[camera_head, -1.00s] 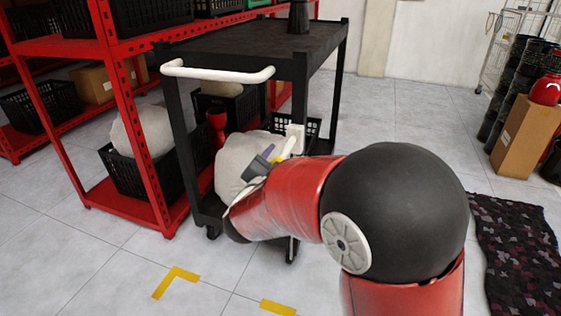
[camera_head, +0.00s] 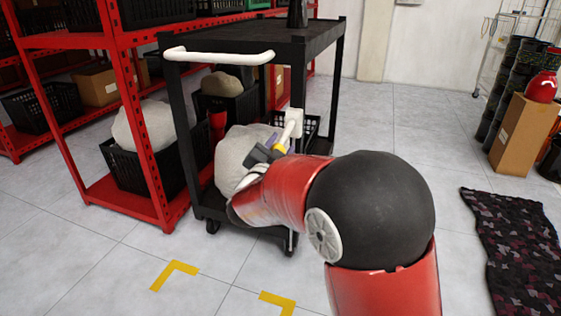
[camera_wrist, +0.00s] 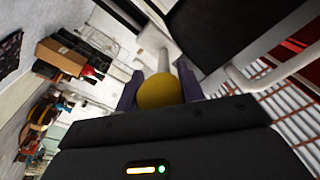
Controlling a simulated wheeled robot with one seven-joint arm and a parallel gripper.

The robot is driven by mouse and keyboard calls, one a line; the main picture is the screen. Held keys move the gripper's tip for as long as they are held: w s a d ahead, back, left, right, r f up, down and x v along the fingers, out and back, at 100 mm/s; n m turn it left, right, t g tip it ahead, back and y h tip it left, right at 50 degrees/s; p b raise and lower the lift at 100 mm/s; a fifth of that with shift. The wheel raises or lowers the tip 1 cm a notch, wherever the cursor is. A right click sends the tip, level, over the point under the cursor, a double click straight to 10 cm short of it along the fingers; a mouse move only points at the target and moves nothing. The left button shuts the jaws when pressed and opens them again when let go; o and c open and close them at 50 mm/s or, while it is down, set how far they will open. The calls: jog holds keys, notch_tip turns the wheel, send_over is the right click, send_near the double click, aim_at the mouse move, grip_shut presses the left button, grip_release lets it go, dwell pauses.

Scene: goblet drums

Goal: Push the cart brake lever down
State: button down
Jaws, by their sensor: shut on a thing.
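The black cart (camera_head: 250,38) stands at the centre of the head view, with a white push handle (camera_head: 218,56). A white brake lever (camera_head: 290,131) slants down and to the left from a white bracket at the cart's near right post. Its yellow knob (camera_head: 279,149) is partly hidden by my gripper (camera_head: 268,147). In the wrist view the yellow knob (camera_wrist: 158,92) sits between the two purple fingers of my gripper (camera_wrist: 160,72), which is shut on it. The lever's white rod runs away behind the knob. My red and black arm hides the cart's lower right.
A red shelf (camera_head: 135,115) with black crates stands close on the cart's left. A pale sack-like lump (camera_head: 240,152) rests on the cart's lower deck. A patterned rug (camera_head: 510,245) lies on the right. Open tiled floor lies behind and right of the cart.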

jog(key=f+b, duration=0.1)
jog(key=w+f+b, duration=0.1)
jog(key=f, duration=0.1)
jog(key=shift+d, duration=0.15)
jog(key=shift+w, duration=0.1)
jog(key=c, duration=0.9)
grip_release()
jog(key=v, duration=0.7)
jog(key=shift+s, duration=0.35)
jog(key=shift+s, duration=0.1)
